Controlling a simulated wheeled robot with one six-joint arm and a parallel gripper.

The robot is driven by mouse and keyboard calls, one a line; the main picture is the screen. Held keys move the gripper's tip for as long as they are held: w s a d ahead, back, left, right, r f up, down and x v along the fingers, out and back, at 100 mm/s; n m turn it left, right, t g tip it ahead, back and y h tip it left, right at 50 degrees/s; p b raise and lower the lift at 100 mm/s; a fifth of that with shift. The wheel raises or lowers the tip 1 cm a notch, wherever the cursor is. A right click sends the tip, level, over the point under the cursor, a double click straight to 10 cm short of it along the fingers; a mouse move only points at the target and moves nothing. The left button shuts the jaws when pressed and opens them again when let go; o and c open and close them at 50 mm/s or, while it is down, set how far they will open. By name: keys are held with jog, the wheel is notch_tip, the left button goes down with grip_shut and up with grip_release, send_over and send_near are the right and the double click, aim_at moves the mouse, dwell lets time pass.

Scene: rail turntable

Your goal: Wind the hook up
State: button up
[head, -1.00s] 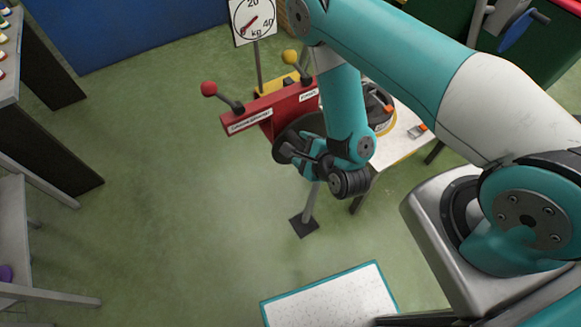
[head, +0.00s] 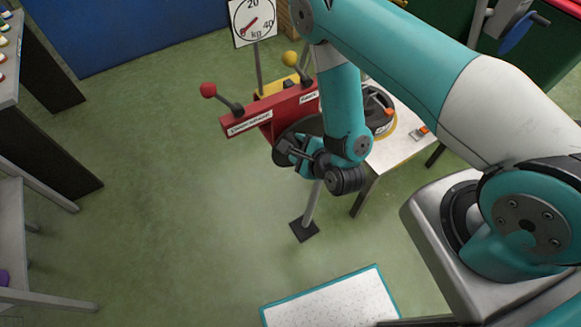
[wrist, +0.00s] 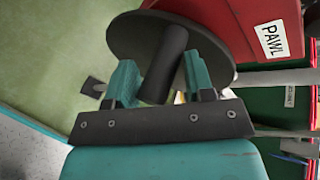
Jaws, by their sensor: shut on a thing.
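A dark round wheel (wrist: 125,38) carries a dark cylindrical handle (wrist: 165,60), seen close up in the wrist view. The teal fingers of my gripper (wrist: 160,78) stand on either side of this handle and are shut on it. In the head view my gripper (head: 288,152) is at the front of the red winch housing (head: 270,115), below its levers. My wrist and forearm hide much of the wheel there. The housing's PAWL label shows in the wrist view. I cannot make out the hook in either view.
A red-knobbed lever (head: 208,90) and a yellow-knobbed lever (head: 290,58) stick up from the housing. A kg dial (head: 252,20) stands behind. A white table (head: 405,150) is to the right. A teal-edged white panel (head: 335,302) lies in front. The green floor at left is open.

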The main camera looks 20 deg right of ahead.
jog(key=shift+w+d+r+m+g+y, duration=0.15)
jog(key=shift+d+r+m+y, duration=0.1)
jog(key=shift+d+m+y, duration=0.35)
jog(key=shift+d+r+m+g+y, duration=0.2)
jog(key=shift+d+m+y, duration=0.15)
jog(key=shift+d, duration=0.35)
jog(key=o, duration=1)
jog(key=s+d, duration=0.1)
jog(key=s, duration=0.6)
jog(key=shift+s+d, duration=0.25)
jog(key=shift+s, duration=0.1)
